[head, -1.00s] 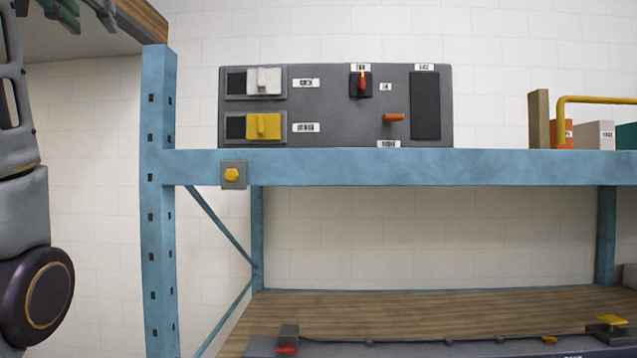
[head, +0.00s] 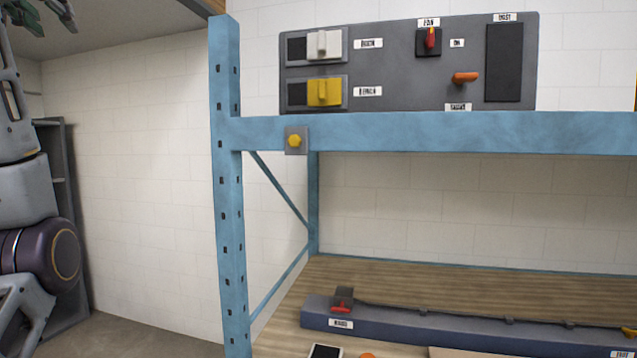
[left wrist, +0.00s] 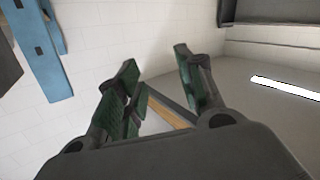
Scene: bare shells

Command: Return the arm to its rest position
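My left arm (head: 25,190) stands raised along the left edge of the head view, clear of the shelf rack. My left gripper (head: 38,10) is at the top left corner, partly cut off by the frame. In the left wrist view its two green-padded fingers (left wrist: 160,82) are spread apart with nothing between them. The gripper is up near the ceiling panel, left of the blue rack post and not touching it. My right gripper is in neither view.
A blue rack post (head: 228,190) and beam (head: 450,132) stand right of the arm. A grey control panel (head: 385,75) sits on the beam shelf. A dark cabinet (head: 62,170) stands behind the arm. The floor between is clear.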

